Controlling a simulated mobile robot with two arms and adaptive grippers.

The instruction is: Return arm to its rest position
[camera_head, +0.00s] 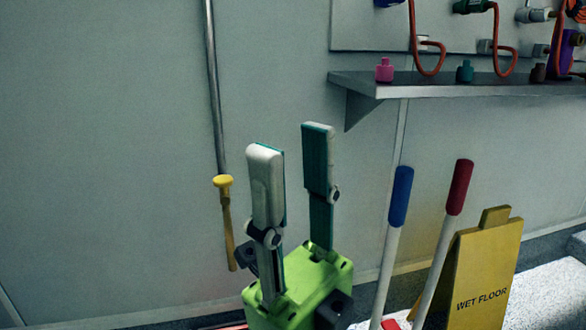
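My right gripper (291,140) shows in the head view, rising from the bottom centre. It has a green body and two upright fingers with white and teal faces. The fingers stand apart with a clear gap, and only the wall shows between them. The gripper is open and empty. My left gripper is not in view. The rest of my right arm is hidden below the frame's lower edge.
A metal shelf (450,88) on the wall holds small pink (384,70) and teal (464,71) items. A blue-handled pole (401,197), a red-handled pole (461,187) and a yellow wet floor sign (487,265) stand right of the gripper.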

